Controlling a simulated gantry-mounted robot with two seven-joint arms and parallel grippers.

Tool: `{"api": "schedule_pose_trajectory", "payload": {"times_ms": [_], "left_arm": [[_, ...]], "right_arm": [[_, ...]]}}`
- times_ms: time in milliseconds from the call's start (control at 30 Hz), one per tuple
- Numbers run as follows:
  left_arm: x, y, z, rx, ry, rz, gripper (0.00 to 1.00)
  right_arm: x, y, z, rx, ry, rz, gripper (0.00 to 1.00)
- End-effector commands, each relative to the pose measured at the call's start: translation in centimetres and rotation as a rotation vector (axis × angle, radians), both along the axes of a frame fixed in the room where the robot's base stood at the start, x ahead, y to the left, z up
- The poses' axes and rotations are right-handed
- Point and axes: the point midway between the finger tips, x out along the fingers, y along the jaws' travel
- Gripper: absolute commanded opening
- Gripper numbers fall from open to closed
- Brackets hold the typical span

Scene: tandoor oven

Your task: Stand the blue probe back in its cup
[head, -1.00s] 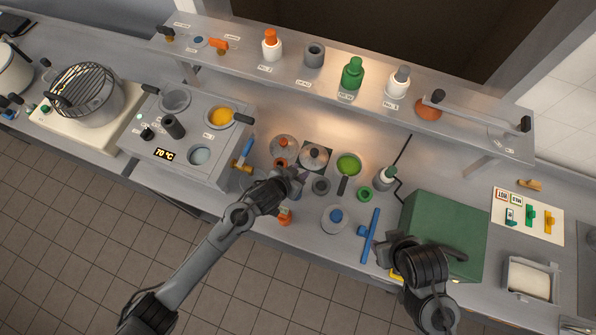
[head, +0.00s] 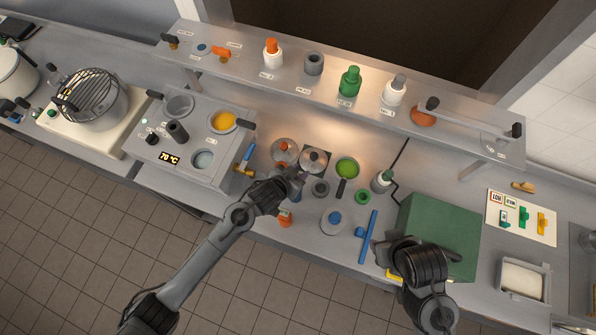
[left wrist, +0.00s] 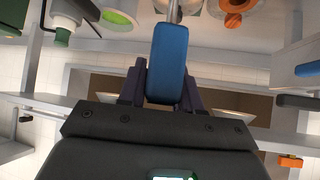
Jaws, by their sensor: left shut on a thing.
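The blue probe (left wrist: 167,62) is in my left gripper (left wrist: 161,88), its blue handle between the two fingers in the left wrist view. Its thin metal shaft runs to the top edge of that view, and the tip is out of frame. In the head view my left gripper (head: 298,178) is over the middle of the counter, beside a small grey cup (head: 320,187). I cannot tell whether that is the probe's cup. The probe is mostly hidden there. My right gripper (head: 379,248) is by the green box; its jaws are unclear.
Metal lids (head: 284,150), a green-filled pan (head: 347,168) and a green ring (head: 362,197) crowd round the left gripper. A blue bar (head: 368,236) and a blue-knobbed lid (head: 332,222) lie nearer the front. The green box (head: 437,235) stands right, the shelf (head: 330,85) behind.

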Motion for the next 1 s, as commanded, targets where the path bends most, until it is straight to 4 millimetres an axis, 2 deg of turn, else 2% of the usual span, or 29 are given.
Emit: {"api": "schedule_pose_trajectory", "payload": {"times_ms": [300,800,1000], "left_arm": [[0.0,0.0,2.3,-0.001,-0.001,0.000,0.00],[0.0,0.0,5.6,-0.001,-0.002,0.000,0.00],[0.0,0.0,5.9,-0.001,-0.001,0.000,0.00]], "right_arm": [[0.0,-0.1,2.4,-0.005,0.000,0.004,0.43],[0.0,-0.2,2.7,-0.010,0.001,0.006,0.43],[0.0,-0.1,2.7,-0.005,0.000,0.004,0.43]]}}
